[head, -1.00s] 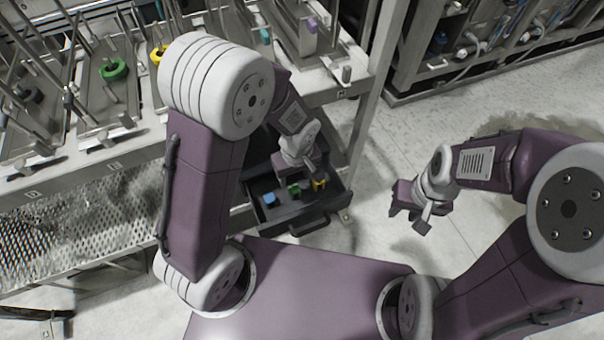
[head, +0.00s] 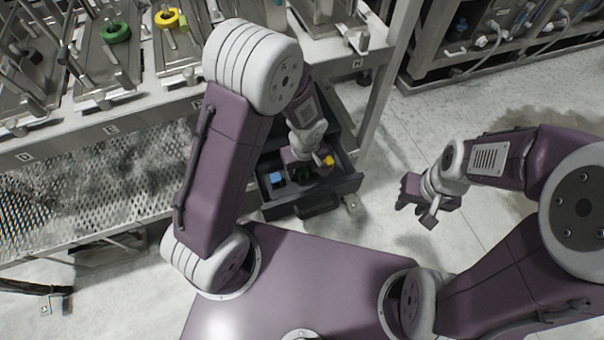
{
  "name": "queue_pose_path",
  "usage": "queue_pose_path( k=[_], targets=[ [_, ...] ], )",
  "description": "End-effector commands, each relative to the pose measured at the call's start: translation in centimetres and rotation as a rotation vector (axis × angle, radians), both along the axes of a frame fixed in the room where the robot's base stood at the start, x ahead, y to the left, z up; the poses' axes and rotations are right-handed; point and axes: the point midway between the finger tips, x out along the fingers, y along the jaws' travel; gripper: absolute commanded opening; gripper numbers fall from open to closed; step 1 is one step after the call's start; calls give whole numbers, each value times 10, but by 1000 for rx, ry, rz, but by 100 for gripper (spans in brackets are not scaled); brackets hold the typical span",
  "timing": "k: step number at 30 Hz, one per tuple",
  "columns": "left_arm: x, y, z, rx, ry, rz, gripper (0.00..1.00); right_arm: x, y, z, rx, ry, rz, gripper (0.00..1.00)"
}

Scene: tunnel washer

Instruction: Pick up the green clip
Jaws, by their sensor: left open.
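The open dark drawer (head: 352,184) holds a blue clip (head: 277,179), a green clip (head: 304,174) and a yellow clip (head: 328,160). The green clip lies between the other two and is mostly hidden, with only a dark green part showing. My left gripper (head: 308,168) is over the drawer, close above the green and yellow clips. It is open, and its fingertips are hard to make out. My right gripper (head: 416,208) hangs over bare floor to the right of the drawer, away from the clips. Its jaw opening is unclear.
The drawer sits under a steel rack (head: 130,135) with posts. A green ring (head: 116,33) and a yellow ring (head: 167,18) are up on the rack. A rack leg (head: 385,95) stands right of the drawer. The floor (head: 400,140) beyond is clear.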

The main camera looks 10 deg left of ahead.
Motion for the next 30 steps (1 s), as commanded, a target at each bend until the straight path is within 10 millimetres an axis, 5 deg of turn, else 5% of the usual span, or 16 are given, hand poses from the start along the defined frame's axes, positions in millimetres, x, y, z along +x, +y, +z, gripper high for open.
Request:
queue_pose_path(
  k=[3, 9, 19, 27, 30],
  targets=[
    [0, 0, 2, 0, -1, 0, 52, 0, 0, 2, 0, 0, 0, 34],
    [0, 0, 2, -1, -1, 0, 0, 0, 0, 2, 0, 0, 0, 34],
    [0, 0, 7, 0, -1, -1, 0, 0, 0, 5, 0, 0, 0, 34],
    [1, 0, 50, -1, -4, -1, 0, 0, 0, 31, 0, 0, 0, 34],
    [-4, -21, 59, -1, -2, -8, 0, 0, 0, 34, 0, 0, 0, 34]
  ],
)
